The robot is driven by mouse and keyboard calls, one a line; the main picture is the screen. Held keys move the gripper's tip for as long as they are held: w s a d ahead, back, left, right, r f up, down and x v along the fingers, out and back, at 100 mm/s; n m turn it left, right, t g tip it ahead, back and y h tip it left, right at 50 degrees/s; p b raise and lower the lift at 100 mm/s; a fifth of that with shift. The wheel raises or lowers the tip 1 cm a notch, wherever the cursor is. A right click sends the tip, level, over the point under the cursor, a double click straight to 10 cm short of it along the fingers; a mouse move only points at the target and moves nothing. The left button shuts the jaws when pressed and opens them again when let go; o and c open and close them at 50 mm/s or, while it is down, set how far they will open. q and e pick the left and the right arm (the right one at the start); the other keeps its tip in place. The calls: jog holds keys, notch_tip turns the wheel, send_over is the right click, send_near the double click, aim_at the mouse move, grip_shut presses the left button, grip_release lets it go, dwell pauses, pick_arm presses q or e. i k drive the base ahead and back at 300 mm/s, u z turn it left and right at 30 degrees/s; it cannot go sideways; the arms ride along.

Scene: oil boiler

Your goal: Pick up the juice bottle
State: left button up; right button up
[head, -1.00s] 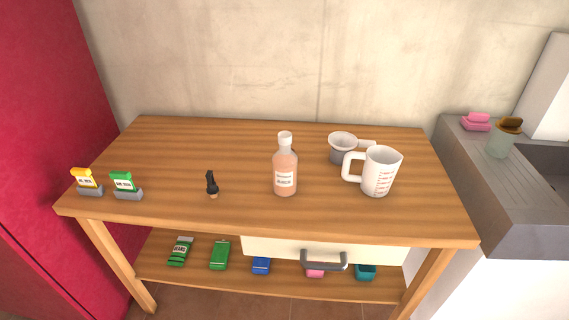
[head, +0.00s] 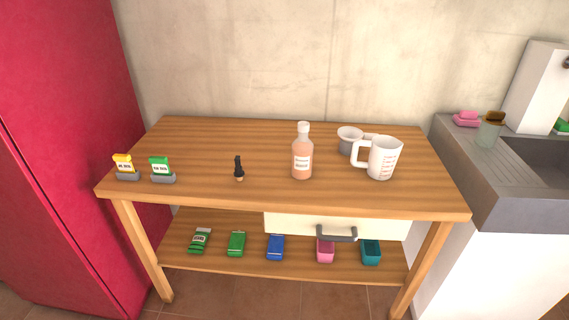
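A bottle of pinkish-orange liquid with a white cap and a pale label (head: 302,158) stands upright on the wooden table (head: 215,145), right of the table's middle. It looks like the juice bottle; its label is too small to read. Neither of my grippers shows in the head view.
A white measuring cup (head: 382,158) and a grey cup with a handle (head: 349,139) stand close right of the bottle. A small black item (head: 239,169) stands left of it. Yellow (head: 125,167) and green (head: 162,170) packets stand at the left. A stone sink (head: 500,165) adjoins the right.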

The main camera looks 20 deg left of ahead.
aim_at(302, 148)
jog(key=u, duration=0.85)
jog(key=i, duration=0.45)
jog(key=u, duration=0.05)
